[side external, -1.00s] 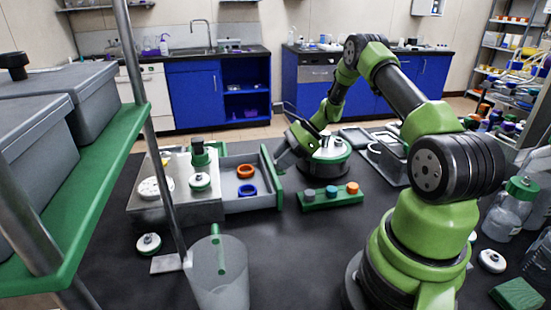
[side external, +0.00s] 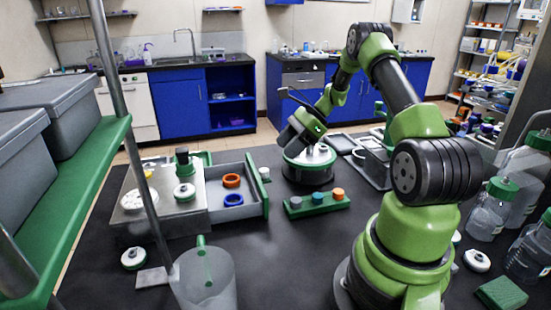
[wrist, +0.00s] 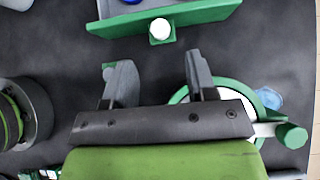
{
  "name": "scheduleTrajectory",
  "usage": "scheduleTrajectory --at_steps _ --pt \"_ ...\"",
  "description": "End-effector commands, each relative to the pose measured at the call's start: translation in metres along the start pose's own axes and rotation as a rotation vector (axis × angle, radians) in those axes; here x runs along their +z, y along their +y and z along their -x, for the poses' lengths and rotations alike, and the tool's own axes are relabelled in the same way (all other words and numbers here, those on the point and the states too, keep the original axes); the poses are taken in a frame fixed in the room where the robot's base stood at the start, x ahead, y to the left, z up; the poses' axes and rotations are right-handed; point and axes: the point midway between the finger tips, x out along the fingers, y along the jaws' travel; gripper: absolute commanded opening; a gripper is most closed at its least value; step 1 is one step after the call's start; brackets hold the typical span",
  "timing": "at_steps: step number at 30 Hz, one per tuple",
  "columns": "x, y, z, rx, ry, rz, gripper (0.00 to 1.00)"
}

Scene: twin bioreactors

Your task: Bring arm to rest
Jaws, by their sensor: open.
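My gripper (wrist: 160,80) is open in the wrist view, with two grey fingers set wide apart and nothing between them. The drawer's green front (wrist: 215,14) with its white knob (wrist: 160,30) lies beyond the fingertips, apart from them. In the side external view my gripper hangs near a round white-topped device with a green rim (side external: 310,172), to the right of the open drawer (side external: 222,213); its fingertips are hard to make out there. The drawer's white knob also shows there (side external: 264,174). My arm is bent, with its elbow high.
An orange ring (side external: 231,181) and a blue ring (side external: 233,200) lie in the drawer. A green block with several coloured caps (side external: 316,206) stands in front of the device. A clear jug (side external: 205,285) stands at the front; bottles (side external: 490,210) stand at right. Dark table between is clear.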

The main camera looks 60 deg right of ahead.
Motion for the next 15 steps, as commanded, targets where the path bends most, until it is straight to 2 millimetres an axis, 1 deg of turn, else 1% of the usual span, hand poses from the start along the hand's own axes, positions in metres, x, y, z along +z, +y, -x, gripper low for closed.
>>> scheduleTrajectory --at_steps 1,3,6,15 --pt "0.000 -0.001 0.008 -0.004 0.001 0.001 0.52" --pt "0.000 -0.001 0.017 -0.003 0.000 0.000 0.52" --pt "0.000 0.000 0.023 -0.002 0.000 0.001 0.52" --pt "0.000 0.000 0.025 0.000 0.000 0.000 0.52"
